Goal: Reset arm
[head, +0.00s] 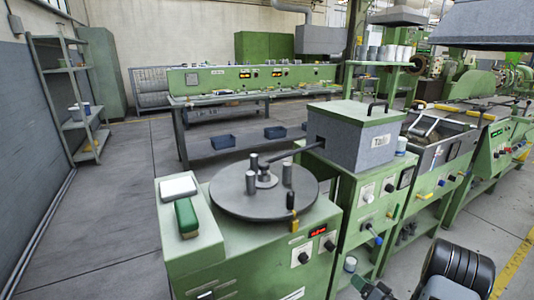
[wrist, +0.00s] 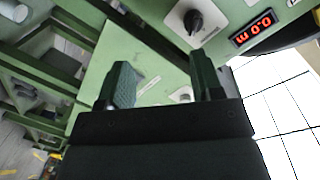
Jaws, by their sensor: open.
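My gripper (wrist: 163,75) shows in the wrist view with its two dark fingers apart and nothing between them. Behind the fingers is a green machine panel (wrist: 135,45) with a black knob (wrist: 195,22) on a pale plate and a red lit display (wrist: 252,29). The fingers do not appear to hold the knob. In the head view, black parts of my arm (head: 458,268) show at the bottom right, beside the green machines.
A green cabinet carries a round dark turntable (head: 235,203) with upright grey cylinders. A green-handled brush (head: 187,217) and white pad (head: 179,188) lie left. A grey lidded box (head: 350,140) stands behind right. Open floor (head: 110,205) lies left; a long bench (head: 250,98) stands behind.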

